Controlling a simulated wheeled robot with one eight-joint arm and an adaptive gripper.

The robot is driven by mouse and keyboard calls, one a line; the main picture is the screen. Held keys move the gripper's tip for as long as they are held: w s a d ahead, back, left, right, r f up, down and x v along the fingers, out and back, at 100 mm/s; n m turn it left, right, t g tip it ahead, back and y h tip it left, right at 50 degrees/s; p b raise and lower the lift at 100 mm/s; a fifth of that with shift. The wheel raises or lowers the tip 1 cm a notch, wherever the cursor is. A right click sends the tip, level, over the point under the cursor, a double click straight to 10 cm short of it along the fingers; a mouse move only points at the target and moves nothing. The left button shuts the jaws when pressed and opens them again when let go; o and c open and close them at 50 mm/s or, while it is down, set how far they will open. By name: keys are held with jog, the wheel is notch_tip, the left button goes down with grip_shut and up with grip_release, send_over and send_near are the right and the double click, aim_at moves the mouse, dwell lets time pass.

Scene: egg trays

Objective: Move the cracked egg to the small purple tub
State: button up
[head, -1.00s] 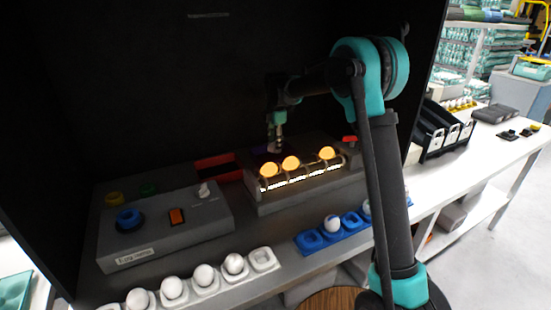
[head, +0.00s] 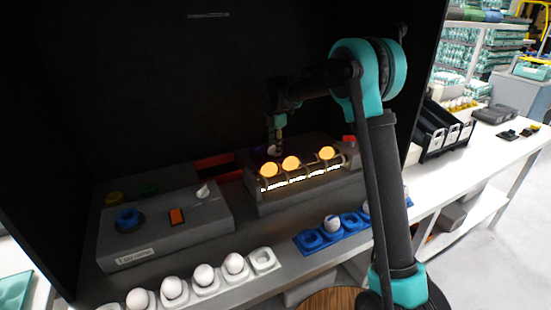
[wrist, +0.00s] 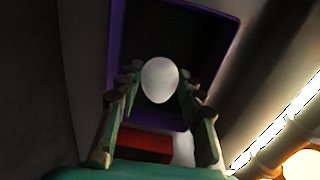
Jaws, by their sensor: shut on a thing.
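My gripper (wrist: 160,98) is shut on a white egg (wrist: 160,80), held between its two green fingers in the wrist view. No crack shows on the side I see. The purple tub (wrist: 230,62) is behind and below the egg in that view, with a purple rim and a dark inside. In the head view my gripper (head: 275,149) is behind the lit candling box, and the egg shows as a small pale shape. The tub there is mostly hidden by the box and the lit eggs. I cannot tell if the egg touches the tub.
Several glowing eggs (head: 291,163) sit on the grey candling box (head: 300,195) in front of my gripper. A red tray (head: 217,168) lies beside the box. A control box (head: 165,228) stands at left. White (head: 263,260) and blue (head: 310,241) egg trays line the front.

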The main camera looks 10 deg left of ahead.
jog(key=shift+f, duration=0.85)
dwell(0.5)
dwell(0.3)
jog(key=o, duration=0.7)
jog(key=shift+o, duration=0.2)
jog(key=shift+r, duration=0.1)
